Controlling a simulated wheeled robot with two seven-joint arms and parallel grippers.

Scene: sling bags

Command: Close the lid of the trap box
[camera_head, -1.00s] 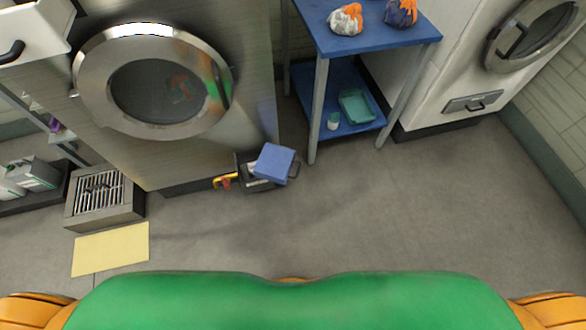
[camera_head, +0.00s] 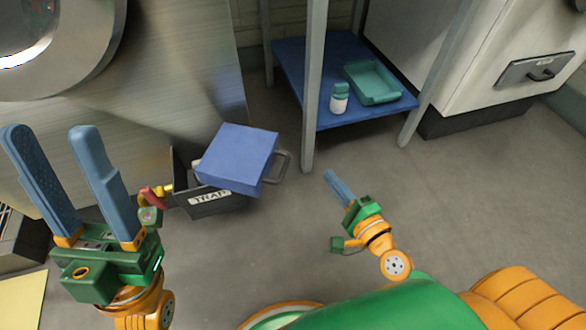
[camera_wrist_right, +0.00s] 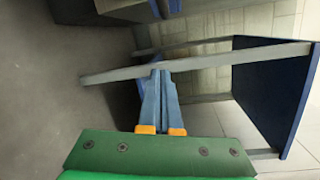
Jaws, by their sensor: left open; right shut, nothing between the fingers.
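The trap box (camera_head: 212,206) is a dark grey box with a white TRAP label, on the floor against the metal machine. Its blue lid (camera_head: 238,155) is raised and tilted over the box, leaving the dark interior partly visible at the left. A grey handle (camera_head: 284,168) sticks out at the lid's right side. My left gripper (camera_head: 55,140) is open and empty, left of the box, fingers pointing up in the picture. My right gripper (camera_head: 331,178) is shut and empty, right of the box and apart from it. Its closed blue fingers also show in the right wrist view (camera_wrist_right: 159,95).
A red and yellow part (camera_head: 155,195) sits at the box's left side. A blue shelf (camera_head: 300,75) with a teal tray (camera_head: 372,82) and a small white bottle (camera_head: 339,98) stands behind on grey legs. A washing machine is at the left. The floor in front is clear.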

